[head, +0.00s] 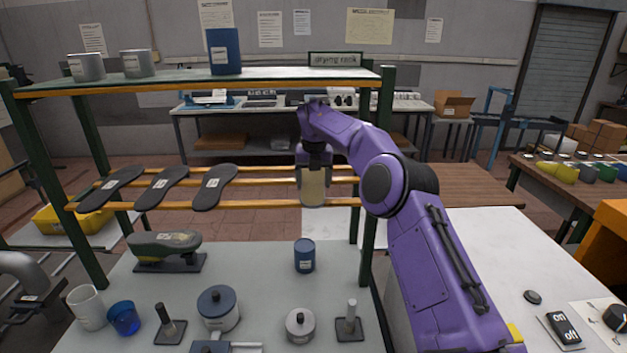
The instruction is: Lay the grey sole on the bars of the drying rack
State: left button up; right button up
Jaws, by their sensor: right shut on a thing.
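The drying rack has yellow-orange bars (258,204) between green posts, with a sign (335,59) on its top shelf. Three dark soles with white labels lie across the bars: a left one (108,190), a middle one (160,188) and a right one (214,188). My right gripper (313,188) points down at the right part of the bars, right of these soles. It is shut on a pale, beige-looking flat piece (313,186). The gripper hides part of it, and I cannot tell whether it touches the bars. My left gripper is not in view.
Below the bars, the pale table holds a shoe last (163,243) on a stand, a blue can (304,256), a lidded pot (218,308), a white mug (86,306) and a blue cup (124,318). Cans stand on the top shelf. A green post (377,165) is close to my right arm.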

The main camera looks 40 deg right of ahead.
jog(key=shift+f, duration=0.15)
jog(key=o, duration=1)
jog(key=shift+c, duration=0.2)
